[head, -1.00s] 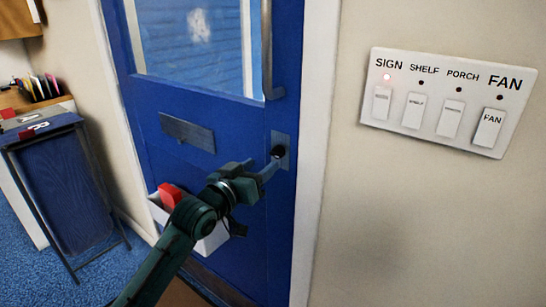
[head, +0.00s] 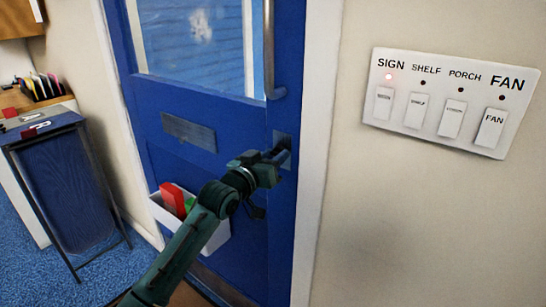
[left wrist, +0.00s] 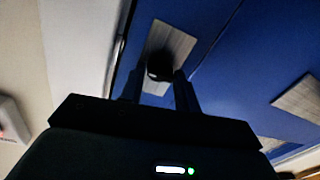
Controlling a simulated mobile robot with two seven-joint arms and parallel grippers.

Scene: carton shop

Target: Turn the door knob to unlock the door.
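The blue door (head: 195,95) stands shut in its white frame. Its metal lock plate (head: 284,139) is at the right edge of the door. In the left wrist view the dark round knob (left wrist: 159,67) shows against the plate (left wrist: 174,42). My left gripper (head: 282,155) is at the plate and hides the knob in the head view. In the left wrist view its two fingers are apart, one on each side of the knob; I cannot tell whether they touch it. My right gripper is not in view.
A vertical handle (head: 269,50) is above the lock plate. A white bin (head: 217,236) with red and green things hangs low on the door. A switch panel (head: 450,103) is on the wall at right, its SIGN light lit. A dark blue stand (head: 70,185) is at left.

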